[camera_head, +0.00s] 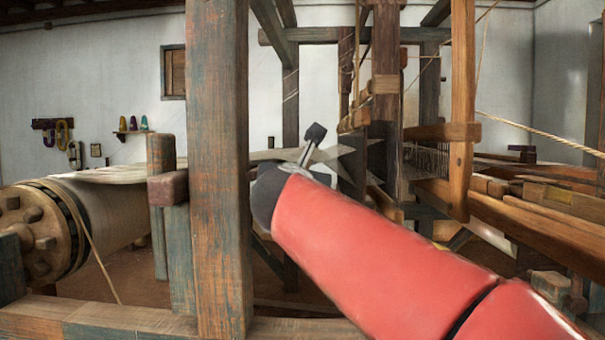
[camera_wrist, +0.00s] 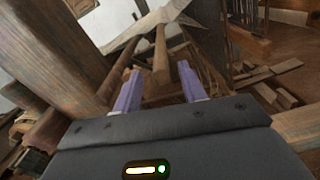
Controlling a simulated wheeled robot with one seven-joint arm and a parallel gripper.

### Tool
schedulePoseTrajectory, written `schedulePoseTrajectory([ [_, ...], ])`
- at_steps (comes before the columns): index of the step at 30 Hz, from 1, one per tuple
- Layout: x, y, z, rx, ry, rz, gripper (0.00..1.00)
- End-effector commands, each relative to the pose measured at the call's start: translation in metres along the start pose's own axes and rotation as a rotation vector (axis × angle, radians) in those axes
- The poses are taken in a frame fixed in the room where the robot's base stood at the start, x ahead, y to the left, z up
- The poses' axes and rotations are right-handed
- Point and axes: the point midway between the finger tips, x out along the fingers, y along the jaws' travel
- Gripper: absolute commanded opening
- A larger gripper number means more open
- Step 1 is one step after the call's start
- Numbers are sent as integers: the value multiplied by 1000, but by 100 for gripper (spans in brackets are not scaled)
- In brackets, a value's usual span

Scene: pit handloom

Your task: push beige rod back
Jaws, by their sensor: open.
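My gripper (camera_wrist: 158,70) is open in the wrist view, with its two purple fingers apart and nothing held between them. A tan-beige wooden rod (camera_wrist: 161,64) shows beyond the gap between the fingertips, its near end pointing toward me; I cannot tell whether a finger touches it. A paler strip crosses above it at a slant, and I cannot tell if it is rod or cloth. In the head view my red arm reaches to the loom's middle and hides the fingers. The rod cannot be made out there.
A thick upright post (camera_head: 220,160) stands close left of my arm. A large warp roller (camera_head: 100,225) lies at the left. Hanging frame posts (camera_head: 462,110) and long side beams (camera_head: 540,235) crowd the right. A low beam (camera_head: 90,325) runs along the front.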

Motion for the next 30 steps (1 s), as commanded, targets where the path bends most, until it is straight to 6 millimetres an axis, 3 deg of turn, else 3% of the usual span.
schedulePoseTrajectory([
  [10,54,-1,0,1,2,-3,41],
  [22,65,-1,0,1,1,-2,41],
  [30,65,-1,0,1,1,-2,9],
])
